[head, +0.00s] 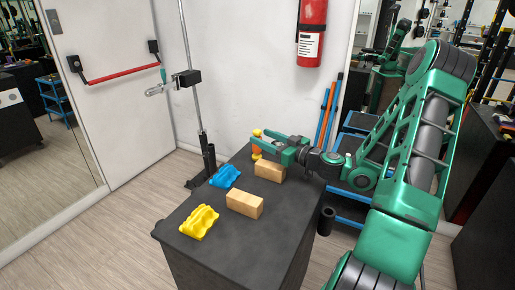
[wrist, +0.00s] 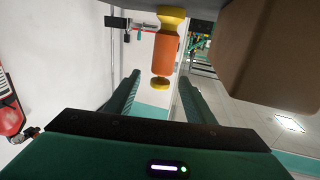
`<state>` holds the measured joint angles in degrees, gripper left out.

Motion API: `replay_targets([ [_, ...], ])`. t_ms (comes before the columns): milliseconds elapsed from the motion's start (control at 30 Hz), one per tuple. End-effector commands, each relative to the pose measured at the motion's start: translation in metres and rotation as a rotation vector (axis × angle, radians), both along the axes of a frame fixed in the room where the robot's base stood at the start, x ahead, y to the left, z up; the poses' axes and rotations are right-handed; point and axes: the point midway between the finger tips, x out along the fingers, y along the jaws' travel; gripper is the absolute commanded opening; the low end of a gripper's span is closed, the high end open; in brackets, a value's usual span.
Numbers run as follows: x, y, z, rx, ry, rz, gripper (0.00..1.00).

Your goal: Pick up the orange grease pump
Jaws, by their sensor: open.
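The orange grease pump (head: 257,147) stands upright at the far edge of the dark table, partly hidden by my gripper (head: 266,147). In the wrist view the pump (wrist: 166,54) is an orange cylinder with yellow ends. My gripper comes in from the right, with its fingers pointing at the pump. In the wrist view my gripper (wrist: 158,82) is open, and the pump shows in line with the gap between the fingers. I cannot tell whether the fingertips reach around it. Nothing is held.
The dark table (head: 222,228) also bears two wooden blocks (head: 244,204), a blue object (head: 225,176) and a yellow object (head: 199,222). One block (head: 270,171) stands just in front of my gripper. A fire extinguisher (head: 311,35) hangs on the wall behind.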

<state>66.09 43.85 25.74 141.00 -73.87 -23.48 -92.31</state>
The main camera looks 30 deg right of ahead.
Motion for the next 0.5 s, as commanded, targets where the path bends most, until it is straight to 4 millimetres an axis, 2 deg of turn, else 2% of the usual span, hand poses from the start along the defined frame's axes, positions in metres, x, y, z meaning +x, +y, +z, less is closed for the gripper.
replay_targets([
  [267, 0.02, 0.009, 0.003, -0.003, -0.004, 0.004, 0.49],
  [500, 0.055, 0.022, 0.003, -0.003, -0.004, 0.004, 0.49],
])
